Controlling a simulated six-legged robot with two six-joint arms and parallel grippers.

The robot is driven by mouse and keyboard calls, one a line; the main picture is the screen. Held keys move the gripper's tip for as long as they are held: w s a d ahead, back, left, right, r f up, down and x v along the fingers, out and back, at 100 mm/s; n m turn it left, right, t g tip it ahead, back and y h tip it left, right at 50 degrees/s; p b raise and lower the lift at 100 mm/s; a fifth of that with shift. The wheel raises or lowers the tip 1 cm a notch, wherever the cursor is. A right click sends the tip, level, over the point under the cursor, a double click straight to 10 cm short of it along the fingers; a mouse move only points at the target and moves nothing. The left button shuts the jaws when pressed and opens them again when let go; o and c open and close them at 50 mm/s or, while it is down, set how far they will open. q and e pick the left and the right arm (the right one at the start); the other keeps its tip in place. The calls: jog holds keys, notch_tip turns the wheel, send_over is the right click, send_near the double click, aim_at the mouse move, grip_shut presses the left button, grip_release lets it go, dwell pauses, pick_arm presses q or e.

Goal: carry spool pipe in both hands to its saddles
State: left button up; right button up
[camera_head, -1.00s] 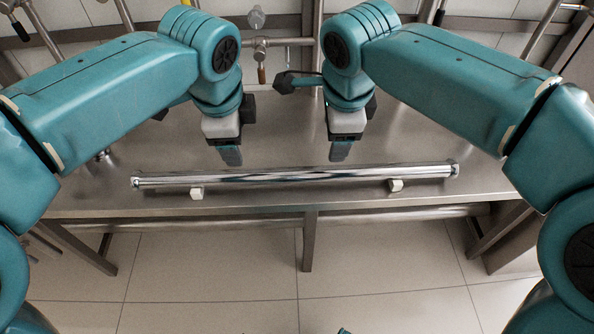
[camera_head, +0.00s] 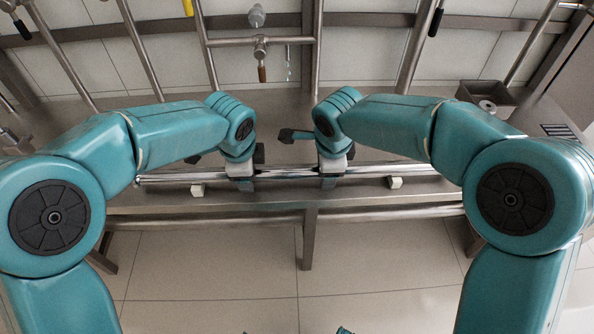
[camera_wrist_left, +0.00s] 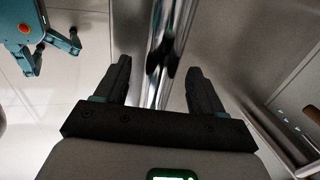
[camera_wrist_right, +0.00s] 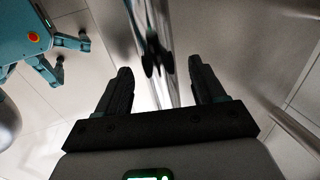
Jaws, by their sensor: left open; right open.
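The spool pipe (camera_head: 290,173) is a long, shiny steel tube lying level along the front of the steel bench, resting on two small white blocks. My left gripper (camera_head: 243,184) is at the pipe left of its middle, and my right gripper (camera_head: 329,182) is at it right of the middle. In the left wrist view the pipe (camera_wrist_left: 163,50) runs between the two open fingers (camera_wrist_left: 158,82). In the right wrist view the pipe (camera_wrist_right: 155,50) also passes between the open fingers (camera_wrist_right: 160,83). Whether the fingers touch the pipe cannot be told.
The white blocks (camera_head: 197,190) and (camera_head: 394,182) stand under the pipe, outside my grippers. A grey box (camera_head: 487,97) with a white round part stands at the back right. Pipework with a valve (camera_head: 260,50) rises behind the bench. The floor in front is clear.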

pick_arm(q)
jog(key=shift+w+f, duration=0.15)
jog(key=shift+f, duration=0.2)
pick_arm(e)
jog(key=shift+w+f, duration=0.1)
jog(key=shift+f, duration=0.25)
pick_arm(q)
grip_shut()
pick_arm(e)
grip_shut()
pick_arm(q)
jog(key=shift+r, duration=0.15)
pick_arm(e)
jog(key=shift+r, duration=0.15)
dwell(0.4)
